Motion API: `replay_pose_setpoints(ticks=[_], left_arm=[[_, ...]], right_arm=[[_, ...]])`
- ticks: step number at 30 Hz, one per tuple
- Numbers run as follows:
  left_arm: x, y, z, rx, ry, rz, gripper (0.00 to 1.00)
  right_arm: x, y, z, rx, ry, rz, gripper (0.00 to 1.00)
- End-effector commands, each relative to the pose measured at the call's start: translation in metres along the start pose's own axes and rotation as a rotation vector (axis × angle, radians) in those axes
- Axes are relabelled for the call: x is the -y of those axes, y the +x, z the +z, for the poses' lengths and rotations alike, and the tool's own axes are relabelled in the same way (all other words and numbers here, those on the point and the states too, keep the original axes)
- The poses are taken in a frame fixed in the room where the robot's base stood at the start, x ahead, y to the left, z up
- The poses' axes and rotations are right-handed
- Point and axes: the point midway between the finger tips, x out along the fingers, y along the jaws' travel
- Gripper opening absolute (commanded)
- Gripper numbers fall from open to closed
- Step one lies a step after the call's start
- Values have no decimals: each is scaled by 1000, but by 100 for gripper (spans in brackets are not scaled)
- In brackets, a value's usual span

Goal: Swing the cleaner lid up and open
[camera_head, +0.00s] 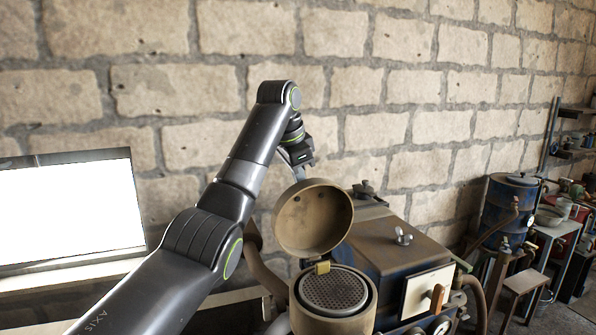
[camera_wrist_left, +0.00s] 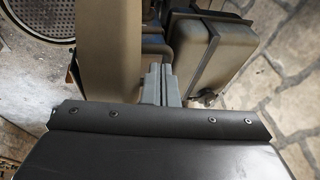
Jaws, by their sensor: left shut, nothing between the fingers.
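The cleaner lid (camera_head: 314,219) is a round tan cap, raised and tilted up above the cleaner body, with its hollow inner side showing. The cleaner body (camera_head: 300,313) is a tan cylinder with a perforated round screen (camera_head: 333,290) inside its open top. A small brass-coloured piece (camera_head: 322,267) sits at the rim between them. My left gripper (camera_head: 300,172) is shut and empty at the lid's upper back edge; its tips are partly hidden behind the lid. In the left wrist view the shut fingers (camera_wrist_left: 158,85) are beside the lid's edge (camera_wrist_left: 108,55). My right gripper is not in view.
A brown engine housing (camera_head: 385,245) with a wing nut (camera_head: 402,236) on top stands right of the cleaner. A blue drum (camera_head: 508,205) and a bench are farther right. A stone wall is behind, and a bright window (camera_head: 70,210) is at left.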

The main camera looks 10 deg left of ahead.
Motion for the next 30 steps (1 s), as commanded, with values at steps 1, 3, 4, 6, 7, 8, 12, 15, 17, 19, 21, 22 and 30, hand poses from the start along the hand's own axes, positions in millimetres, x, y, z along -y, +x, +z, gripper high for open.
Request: replay_pose_setpoints(ticks=[1,3,4,6,7,8,12,15,17,19,21,22,30], left_arm=[[0,0,0,0,0,0,0],[0,0,0,0,0,0,0],[0,0,0,0,0,0,0],[0,0,0,0,0,0,0],[0,0,0,0,0,0,0],[1,1,0,0,0,1,0],[9,5,1,1,-2,2,0],[17,10,2,2,-1,3,0],[21,12,2,1,-1,2,0],[25,16,3,1,-1,2,0],[28,18,4,1,-1,2,0],[29,19,4,1,-1,2,0],[32,21,4,1,1,1,0]], right_arm=[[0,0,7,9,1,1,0],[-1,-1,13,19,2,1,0],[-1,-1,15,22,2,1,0],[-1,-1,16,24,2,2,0],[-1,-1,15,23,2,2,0],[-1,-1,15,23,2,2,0],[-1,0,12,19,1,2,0],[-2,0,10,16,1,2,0],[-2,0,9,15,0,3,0],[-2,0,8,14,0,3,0],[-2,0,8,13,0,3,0],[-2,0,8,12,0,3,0],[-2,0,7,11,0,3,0]])
